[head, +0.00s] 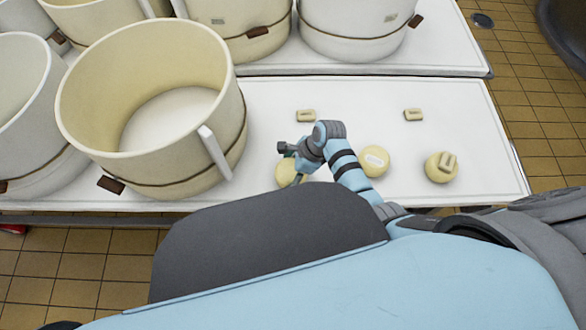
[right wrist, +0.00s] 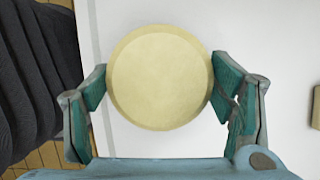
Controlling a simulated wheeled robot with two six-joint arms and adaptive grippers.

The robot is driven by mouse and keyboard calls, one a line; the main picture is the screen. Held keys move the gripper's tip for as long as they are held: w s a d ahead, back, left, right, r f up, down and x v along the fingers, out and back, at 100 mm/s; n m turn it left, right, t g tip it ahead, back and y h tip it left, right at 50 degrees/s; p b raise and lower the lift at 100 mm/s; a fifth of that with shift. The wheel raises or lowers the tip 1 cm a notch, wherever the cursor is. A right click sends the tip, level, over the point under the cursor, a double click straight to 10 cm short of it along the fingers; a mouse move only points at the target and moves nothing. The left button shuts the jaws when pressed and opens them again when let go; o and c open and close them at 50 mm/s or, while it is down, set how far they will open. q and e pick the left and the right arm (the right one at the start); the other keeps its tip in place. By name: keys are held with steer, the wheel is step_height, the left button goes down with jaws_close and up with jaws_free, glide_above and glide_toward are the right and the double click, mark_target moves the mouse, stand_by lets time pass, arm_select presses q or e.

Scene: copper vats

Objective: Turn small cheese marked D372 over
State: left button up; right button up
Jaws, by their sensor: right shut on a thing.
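A small round pale-yellow cheese (right wrist: 160,78) fills the space between the fingers of my right gripper in the right wrist view; its face shown there is plain. My right gripper (head: 291,164) is shut on this cheese at the front of the white table. In the head view the cheese (head: 285,174) is partly hidden by the gripper and my own body. Two more small cheeses lie to the right: one with a white label (head: 373,161), one with a small tan block on top (head: 442,168). I cannot read any marking D372. My left gripper is not in view.
A large cream vat (head: 150,105) with a handle stands left of the gripper on the white table (head: 375,98). Two small tan blocks (head: 306,116) (head: 413,114) lie behind the cheeses. More vats stand at the back and far left. The table's right part is mostly free.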

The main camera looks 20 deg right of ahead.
steer(key=shift+f, duration=0.1)
steer(key=o, duration=1.8)
steer(key=shift+c, duration=0.2)
